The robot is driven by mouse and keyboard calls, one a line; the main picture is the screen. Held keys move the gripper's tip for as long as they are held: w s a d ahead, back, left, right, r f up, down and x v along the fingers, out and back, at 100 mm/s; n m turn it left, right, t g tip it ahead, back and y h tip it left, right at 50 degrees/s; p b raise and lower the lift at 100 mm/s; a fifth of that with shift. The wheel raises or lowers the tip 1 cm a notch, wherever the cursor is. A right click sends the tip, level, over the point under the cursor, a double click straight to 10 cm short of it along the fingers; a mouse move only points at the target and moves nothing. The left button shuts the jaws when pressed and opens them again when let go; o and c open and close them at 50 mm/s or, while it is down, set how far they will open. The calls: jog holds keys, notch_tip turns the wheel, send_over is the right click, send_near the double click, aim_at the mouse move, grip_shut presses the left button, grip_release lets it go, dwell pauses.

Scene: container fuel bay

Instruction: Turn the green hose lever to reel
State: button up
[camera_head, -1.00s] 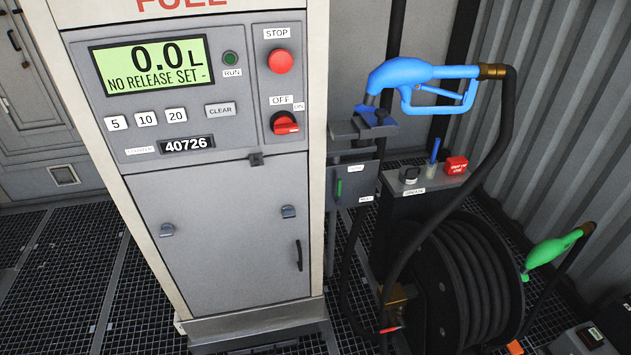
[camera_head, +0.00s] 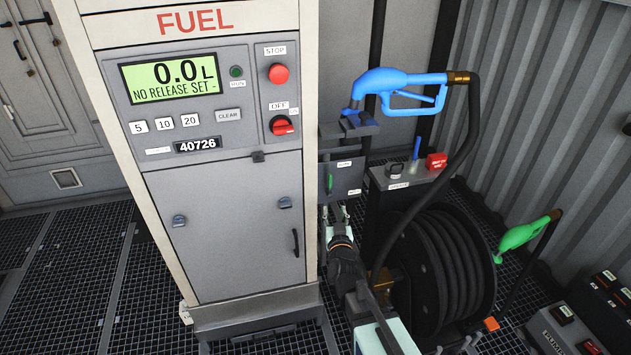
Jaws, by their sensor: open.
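The green hose lever (camera_head: 330,184) is a small upright handle on the front of a grey box (camera_head: 346,177) fixed to the right side of the fuel dispenser. The box has one small label near its top and another at lower right, both too small to read. My gripper (camera_head: 335,212) is just below the lever in the picture, with its fingers pointing up toward the box.
A blue nozzle (camera_head: 400,85) hangs above the box, with its black hose curving down on the right. A black hose reel (camera_head: 445,265) stands right of my arm. A green nozzle-shaped handle (camera_head: 525,236) is farther right. The dispenser (camera_head: 235,240) fills the left.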

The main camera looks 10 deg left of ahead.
aim_at(330, 180)
jog(key=p+x, duration=0.4)
jog(key=x, duration=1.3)
jog(key=shift+w+d+p, duration=0.15)
jog(key=shift+w+p, duration=0.1)
jog(key=shift+p, duration=0.05)
grip_shut()
